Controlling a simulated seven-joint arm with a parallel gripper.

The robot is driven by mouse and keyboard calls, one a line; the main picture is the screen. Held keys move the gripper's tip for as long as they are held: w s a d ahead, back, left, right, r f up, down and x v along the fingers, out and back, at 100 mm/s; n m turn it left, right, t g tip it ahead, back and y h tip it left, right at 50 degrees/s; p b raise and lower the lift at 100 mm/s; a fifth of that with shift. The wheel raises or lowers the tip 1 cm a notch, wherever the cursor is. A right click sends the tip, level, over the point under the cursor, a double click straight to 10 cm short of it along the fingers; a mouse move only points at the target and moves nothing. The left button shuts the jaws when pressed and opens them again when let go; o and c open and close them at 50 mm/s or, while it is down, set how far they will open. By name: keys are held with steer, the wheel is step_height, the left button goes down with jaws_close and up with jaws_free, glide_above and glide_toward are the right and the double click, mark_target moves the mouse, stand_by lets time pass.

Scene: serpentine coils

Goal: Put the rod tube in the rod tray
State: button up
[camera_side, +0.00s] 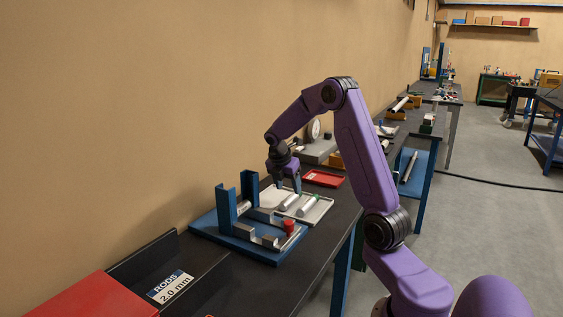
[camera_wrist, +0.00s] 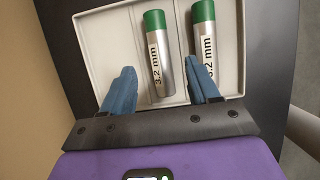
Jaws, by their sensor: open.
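Two silver rod tubes with green caps and "3.2 mm" labels lie in a pale shallow tray; in the wrist view one tube (camera_wrist: 160,58) is near the middle and the other (camera_wrist: 207,40) is to its right. Both show small in the side view, the left tube (camera_side: 290,201) and the right tube (camera_side: 308,206). The pale tray (camera_wrist: 105,50) also shows in the side view (camera_side: 325,207). My gripper (camera_side: 288,186) is open above it. In the wrist view its blue fingers (camera_wrist: 163,74) are on either side of the middle tube; the right finger partly overlaps the right tube.
A blue fixture (camera_side: 217,229) with upright posts and a red-topped part (camera_side: 289,227) stands nearer the camera. A black tray (camera_side: 140,262) labelled "RODS 2.0 mm" lies at the front left beside a red surface (camera_side: 85,298). A red tray (camera_side: 324,179) sits behind the pale one.

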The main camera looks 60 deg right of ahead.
steer(key=v, duration=1.2)
steer(key=s+a+t, duration=0.2)
steer(key=s+a, duration=0.1)
steer(key=a, duration=1)
steer(key=s+a+f+m+y, duration=0.1)
steer(key=s+a+f+y, duration=0.15)
steer(key=s+a, duration=0.5)
steer(key=s+a+f+m+y, duration=0.1)
steer(key=s+a+f+m, duration=0.15)
steer(key=s+a, duration=0.55)
steer(key=s+a+f+m+g+y, duration=0.1)
steer(key=s+a+f+m, duration=0.1)
steer(key=s, duration=0.8)
steer(key=shift+a+f+g, duration=0.4)
steer(key=shift+a+f, duration=0.1)
steer(key=shift+f, duration=0.05)
